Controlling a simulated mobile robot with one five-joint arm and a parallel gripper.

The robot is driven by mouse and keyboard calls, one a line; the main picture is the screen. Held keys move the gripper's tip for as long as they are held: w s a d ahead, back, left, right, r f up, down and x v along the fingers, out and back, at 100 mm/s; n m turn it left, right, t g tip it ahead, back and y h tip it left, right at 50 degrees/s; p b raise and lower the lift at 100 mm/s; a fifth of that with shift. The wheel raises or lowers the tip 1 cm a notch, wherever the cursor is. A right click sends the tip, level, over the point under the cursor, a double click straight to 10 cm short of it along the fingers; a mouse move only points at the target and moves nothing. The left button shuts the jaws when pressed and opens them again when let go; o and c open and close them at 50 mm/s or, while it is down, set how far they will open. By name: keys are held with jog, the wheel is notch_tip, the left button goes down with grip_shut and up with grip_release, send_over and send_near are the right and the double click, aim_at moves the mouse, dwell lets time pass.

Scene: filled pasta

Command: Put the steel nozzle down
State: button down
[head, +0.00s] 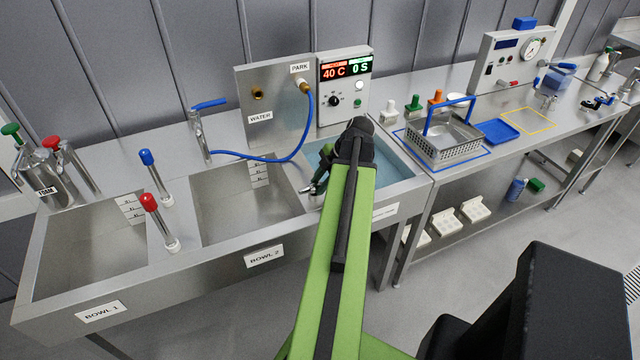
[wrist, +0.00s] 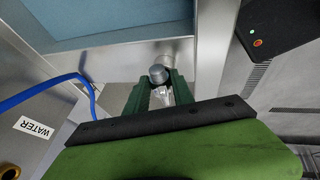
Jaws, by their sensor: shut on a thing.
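My gripper (head: 318,183) is over the steel strip between bowl 2 and the water-filled basin, mostly behind my arm in the head view. In the wrist view its two green fingers (wrist: 158,88) are closed on the steel nozzle (wrist: 158,74), a small grey, round-ended metal piece. A bit of bright metal (head: 307,188) shows at the fingertips in the head view. A pale round piece (wrist: 178,50) lies just beyond the nozzle; I cannot tell whether they touch. How high the nozzle is above the steel is unclear.
Bowl 2 (head: 232,205) is left of the gripper; the basin with blue water (head: 395,165) is right. Red-topped (head: 160,222) and blue-topped (head: 155,175) handles stand between the bowls.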

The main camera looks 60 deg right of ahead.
jog(key=c, duration=1.1)
grip_release()
jog(key=shift+r+p, duration=0.2)
jog(key=shift+p, duration=0.15)
jog(key=p+v, duration=1.1)
jog(key=v, duration=0.1)
jog(key=shift+r, duration=0.4)
